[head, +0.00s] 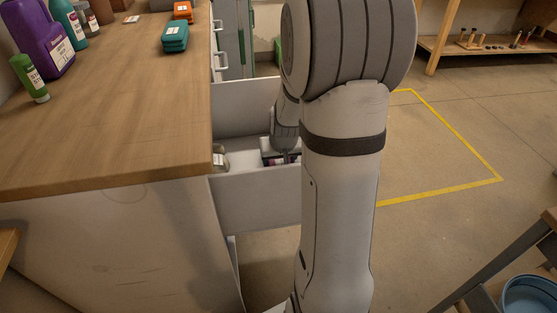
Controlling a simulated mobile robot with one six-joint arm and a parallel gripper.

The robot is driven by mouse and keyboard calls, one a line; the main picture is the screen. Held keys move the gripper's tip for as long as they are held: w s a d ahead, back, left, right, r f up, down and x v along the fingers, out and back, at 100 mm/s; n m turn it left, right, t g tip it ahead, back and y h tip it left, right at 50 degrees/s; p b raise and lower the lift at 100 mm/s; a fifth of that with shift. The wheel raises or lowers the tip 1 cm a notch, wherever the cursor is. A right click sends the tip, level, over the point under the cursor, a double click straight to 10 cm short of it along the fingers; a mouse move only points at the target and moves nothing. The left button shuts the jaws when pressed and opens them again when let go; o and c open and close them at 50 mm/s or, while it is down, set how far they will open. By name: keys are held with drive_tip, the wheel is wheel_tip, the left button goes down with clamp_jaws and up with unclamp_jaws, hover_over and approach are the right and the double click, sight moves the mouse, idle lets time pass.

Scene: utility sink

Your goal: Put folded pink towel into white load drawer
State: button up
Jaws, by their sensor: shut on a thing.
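The white drawer (255,196) is pulled open from the cabinet, on the right side of the wooden counter. My arm reaches down over it from the right, and my gripper (284,157) is inside the drawer opening, small and partly hidden by my arm. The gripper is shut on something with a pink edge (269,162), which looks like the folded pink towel. Most of it is hidden by the gripper and the drawer front. I cannot tell whether it touches the drawer floor.
A round metallic object (220,158) is at the drawer's left side. The wooden counter (110,110) bears a purple jug (42,38), a green bottle (30,78), and teal (174,38) and orange (183,12) items. A blue bucket (530,296) is at the lower right.

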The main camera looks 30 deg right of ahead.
drive_tip(key=shift+f, duration=0.2)
drive_tip(key=o, duration=1)
drive_tip(key=shift+r, duration=0.1)
drive_tip(key=shift+r, duration=0.25)
drive_tip(key=p+v, duration=0.2)
drive_tip(key=v, duration=0.5)
drive_tip(key=shift+s+r+p, duration=0.1)
drive_tip(key=shift+p, duration=0.2)
drive_tip(key=shift+r, duration=0.1)
